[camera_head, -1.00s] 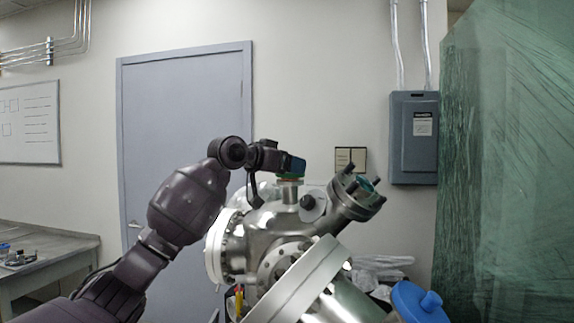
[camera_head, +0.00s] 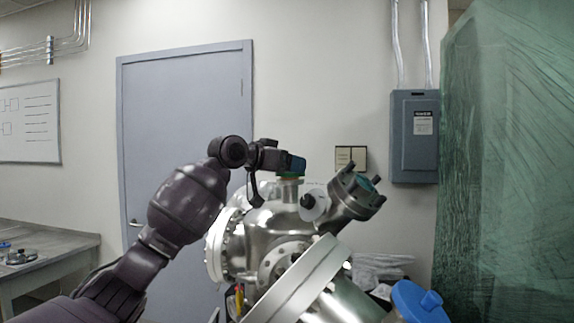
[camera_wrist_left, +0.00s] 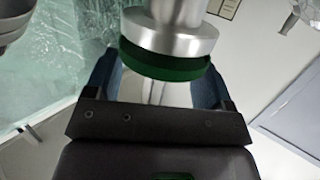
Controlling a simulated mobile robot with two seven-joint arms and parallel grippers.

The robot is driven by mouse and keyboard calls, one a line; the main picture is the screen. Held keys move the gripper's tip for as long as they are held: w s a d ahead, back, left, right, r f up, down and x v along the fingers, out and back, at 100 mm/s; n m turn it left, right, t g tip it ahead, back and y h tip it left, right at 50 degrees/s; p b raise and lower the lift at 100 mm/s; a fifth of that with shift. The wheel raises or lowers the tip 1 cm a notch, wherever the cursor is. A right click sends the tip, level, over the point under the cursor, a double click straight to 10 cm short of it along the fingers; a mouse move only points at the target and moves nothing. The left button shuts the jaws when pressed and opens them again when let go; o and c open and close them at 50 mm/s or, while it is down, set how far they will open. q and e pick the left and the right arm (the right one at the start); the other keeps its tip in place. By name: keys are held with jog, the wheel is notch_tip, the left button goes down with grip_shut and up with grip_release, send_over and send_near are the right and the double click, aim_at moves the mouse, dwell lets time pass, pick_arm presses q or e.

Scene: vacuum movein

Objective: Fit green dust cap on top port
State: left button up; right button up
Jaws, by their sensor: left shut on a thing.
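The green dust cap (camera_head: 290,176) shows as a thin green edge under my left gripper (camera_head: 294,164) in the head view. In the left wrist view the cap (camera_wrist_left: 163,66) is a dark green ring between the two blue fingers, and my left gripper is shut on it. The metal top port (camera_head: 288,190) stands upright on the steel chamber, directly below the cap. In the left wrist view the port's flange (camera_wrist_left: 172,36) lies against the cap with no clear gap. How far the cap sits over the flange is hard to tell. My right gripper is not in view.
The steel vacuum chamber (camera_head: 272,222) fills the lower middle. An angled port (camera_head: 352,196) rises just right of the top port. A blue cap-like object (camera_head: 418,300) is at lower right. Green plastic sheeting (camera_head: 510,170) hangs at the right. A bench (camera_head: 55,255) stands at the left.

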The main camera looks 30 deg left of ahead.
pick_arm(q)
jog(key=shift+f, duration=0.5)
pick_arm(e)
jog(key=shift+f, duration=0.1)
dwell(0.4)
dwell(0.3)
pick_arm(q)
jog(key=o, duration=0.9)
jog(key=shift+o, duration=0.2)
jog(key=shift+s+a, duration=0.1)
jog(key=shift+s, duration=0.05)
jog(key=b+v, duration=0.3)
jog(key=v, duration=0.7)
jog(key=shift+s+r, duration=0.15)
jog(key=shift+s, duration=0.1)
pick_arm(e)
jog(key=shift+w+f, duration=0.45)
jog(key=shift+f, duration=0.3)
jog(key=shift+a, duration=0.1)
